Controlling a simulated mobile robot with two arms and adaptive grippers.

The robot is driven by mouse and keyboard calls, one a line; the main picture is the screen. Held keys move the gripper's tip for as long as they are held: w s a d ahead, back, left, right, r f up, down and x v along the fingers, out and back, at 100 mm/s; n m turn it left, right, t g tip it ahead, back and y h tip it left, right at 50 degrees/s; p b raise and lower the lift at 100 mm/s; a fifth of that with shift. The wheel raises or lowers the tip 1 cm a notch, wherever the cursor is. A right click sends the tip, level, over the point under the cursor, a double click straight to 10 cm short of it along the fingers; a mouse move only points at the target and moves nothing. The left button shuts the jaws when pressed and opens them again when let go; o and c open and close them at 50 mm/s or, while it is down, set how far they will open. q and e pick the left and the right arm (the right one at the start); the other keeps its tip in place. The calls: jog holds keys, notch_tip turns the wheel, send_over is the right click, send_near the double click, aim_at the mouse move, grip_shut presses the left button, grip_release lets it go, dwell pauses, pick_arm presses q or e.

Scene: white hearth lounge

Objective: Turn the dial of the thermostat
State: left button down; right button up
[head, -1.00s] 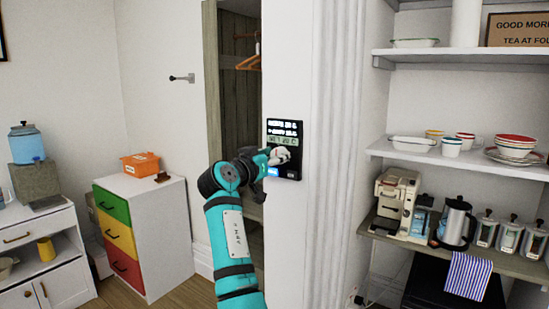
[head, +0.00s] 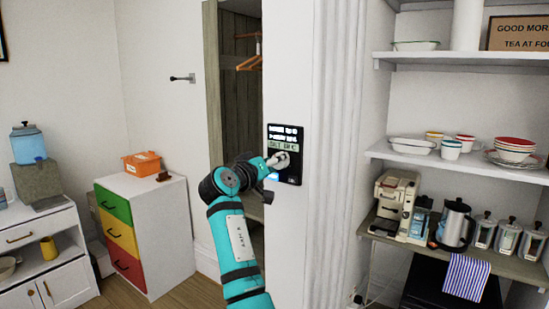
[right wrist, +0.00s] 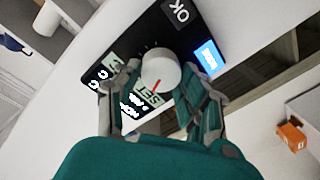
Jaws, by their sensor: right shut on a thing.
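The thermostat (head: 286,139) is a black panel on the white wall, with lines of white text and a pale green display strip. Its round white dial (right wrist: 160,70) carries a red mark that points toward the lower left in the right wrist view. My right gripper (right wrist: 158,76) is shut on the dial, with one finger on each side of it. In the head view my right gripper (head: 280,161) covers part of the dial. A blue lit key (right wrist: 208,57) and an OK key (right wrist: 181,12) sit beside the dial. My left gripper is in neither view.
An open wardrobe (head: 211,85) with hangers is just left of the thermostat wall. A fluted white trim (head: 330,150) and shelves of dishes (head: 462,156) stand to the right. A drawer unit (head: 160,225) with an orange box on top stands at the left.

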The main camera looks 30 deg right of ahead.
jog(key=shift+w+n+g+p, duration=0.1)
jog(key=shift+n+g+p, duration=0.4)
jog(key=shift+n+p, duration=3.55)
jog(key=shift+n+b, duration=0.6)
jog(key=shift+n, duration=0.15)
jog(key=o, duration=1.2)
jog(key=shift+a, duration=0.1)
jog(key=v, duration=1.1)
jog(key=shift+s+a, duration=0.2)
jog(key=shift+a, duration=0.15)
